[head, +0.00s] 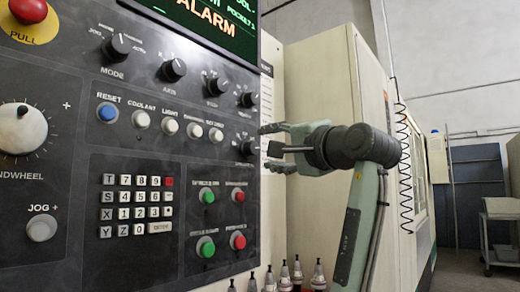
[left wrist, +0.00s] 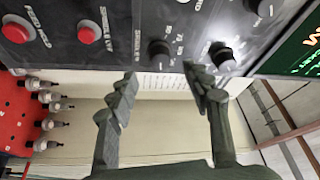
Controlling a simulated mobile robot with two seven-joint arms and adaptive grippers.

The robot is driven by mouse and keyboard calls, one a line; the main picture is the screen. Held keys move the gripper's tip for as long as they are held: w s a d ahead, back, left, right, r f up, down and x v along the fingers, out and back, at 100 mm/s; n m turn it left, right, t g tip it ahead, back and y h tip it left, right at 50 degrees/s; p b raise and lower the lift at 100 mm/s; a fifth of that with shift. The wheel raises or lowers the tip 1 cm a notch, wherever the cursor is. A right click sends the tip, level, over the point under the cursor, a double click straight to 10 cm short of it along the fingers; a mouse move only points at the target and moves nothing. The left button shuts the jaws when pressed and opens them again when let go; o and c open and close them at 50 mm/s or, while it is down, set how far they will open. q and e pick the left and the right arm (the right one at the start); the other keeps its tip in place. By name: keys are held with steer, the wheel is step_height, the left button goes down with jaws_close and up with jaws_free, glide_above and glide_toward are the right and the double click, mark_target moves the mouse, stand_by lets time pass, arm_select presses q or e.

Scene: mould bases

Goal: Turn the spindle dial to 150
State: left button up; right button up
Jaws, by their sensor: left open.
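The spindle dial (head: 248,147) is a black knob at the right edge of the dark control panel, below another knob. It also shows in the left wrist view (left wrist: 158,52), where its pointer and scale are too small to read. My left gripper (head: 268,148) is open just right of the dial, one finger higher and one lower. In the left wrist view the gripper (left wrist: 160,84) has its fingers apart on either side of the dial's line, with nothing between them. They look short of the dial, not touching it. My right gripper is not in view.
The feed knob (head: 248,100) sits just above the dial. A red button (head: 238,195) and a green button (head: 208,196) lie below it. A screen (head: 205,22) reads ALARM. Several tool holders (head: 298,270) stand below the arm. A grey cart (head: 500,230) is far right.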

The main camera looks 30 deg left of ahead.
arm_select(q)
steer(key=v, duration=0.5)
steer(key=shift+s+d, duration=0.15)
steer(key=shift+d, duration=0.15)
steer(key=shift+f, duration=0.1)
